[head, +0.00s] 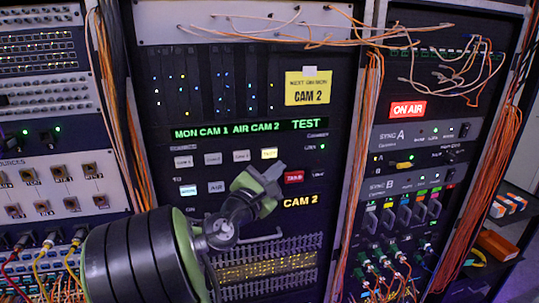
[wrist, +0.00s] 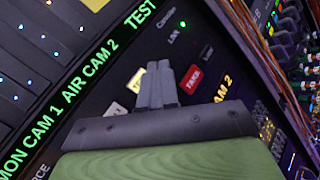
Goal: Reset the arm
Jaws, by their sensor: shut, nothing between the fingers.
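My gripper (head: 277,172) is in front of the middle rack panel, just left of the red TAKE button (head: 293,177) and below the lit yellow-white button (head: 269,153). In the wrist view my gripper (wrist: 155,70) has its two grey fingers together with nothing between them. The red button (wrist: 193,77) is right of the fingers there, and the lit button (wrist: 137,80) is partly hidden behind them. I cannot tell whether the fingertips touch the panel. My arm reaches up from the lower left in the head view.
A green text strip (head: 250,129) reads "MON CAM 1 AIR CAM 2 TEST". A yellow CAM 2 label (head: 307,88) is above it. Orange cables (head: 366,130) hang between the racks. Plugged cables (head: 385,262) stick out at lower right, and an ON AIR sign (head: 408,109) is lit.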

